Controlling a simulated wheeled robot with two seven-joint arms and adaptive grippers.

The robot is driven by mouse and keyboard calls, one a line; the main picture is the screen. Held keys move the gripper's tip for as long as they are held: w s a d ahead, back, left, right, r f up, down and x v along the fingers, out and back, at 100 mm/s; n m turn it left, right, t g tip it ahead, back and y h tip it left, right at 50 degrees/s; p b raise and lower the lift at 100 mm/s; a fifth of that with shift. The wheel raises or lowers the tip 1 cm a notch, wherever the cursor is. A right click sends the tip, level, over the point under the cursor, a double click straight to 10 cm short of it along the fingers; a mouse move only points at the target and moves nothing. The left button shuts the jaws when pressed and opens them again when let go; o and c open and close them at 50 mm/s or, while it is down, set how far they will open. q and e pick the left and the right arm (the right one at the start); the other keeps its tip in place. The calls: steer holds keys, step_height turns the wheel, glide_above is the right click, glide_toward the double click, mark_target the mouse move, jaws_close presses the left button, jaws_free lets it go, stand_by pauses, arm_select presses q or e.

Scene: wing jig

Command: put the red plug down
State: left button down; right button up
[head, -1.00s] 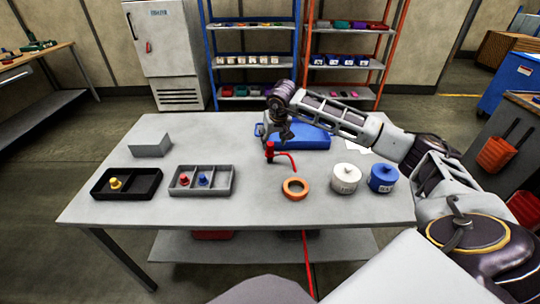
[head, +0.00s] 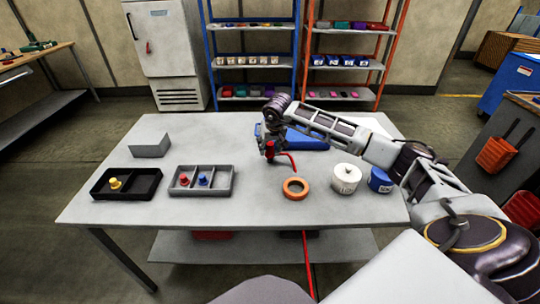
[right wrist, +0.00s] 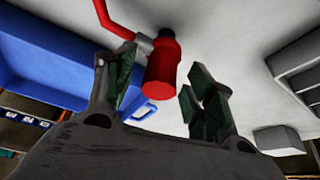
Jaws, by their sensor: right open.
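The red plug (head: 270,150), a red cylinder with a red hose curving off to the right, stands upright near the middle of the table (head: 250,205). My right gripper (head: 270,143) is over its top. In the right wrist view the red plug (right wrist: 161,72) shows between the two spread, dark green fingers of my right gripper (right wrist: 162,95), with visible gaps at its sides. Its dark lower end appears to meet the table top. My left gripper is not in view.
A blue bin (head: 305,138) lies behind the plug. An orange ring (head: 295,188), a white pot (head: 346,179) and a blue pot (head: 380,180) stand to the right. A grey tray (head: 202,192) and a black tray (head: 127,195) are left. The table between the grey tray and ring is clear.

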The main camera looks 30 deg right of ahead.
steer(key=shift+f, duration=0.25)
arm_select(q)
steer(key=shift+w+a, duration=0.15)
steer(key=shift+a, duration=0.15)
arm_select(e)
steer(key=shift+c, duration=0.4)
steer(key=shift+c, duration=1.1)
steer(key=c, duration=0.7)
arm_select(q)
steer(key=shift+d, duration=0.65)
arm_select(e)
steer(key=shift+w, duration=0.1)
jaws_close()
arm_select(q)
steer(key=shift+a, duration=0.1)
arm_select(e)
steer(key=shift+r, duration=0.2)
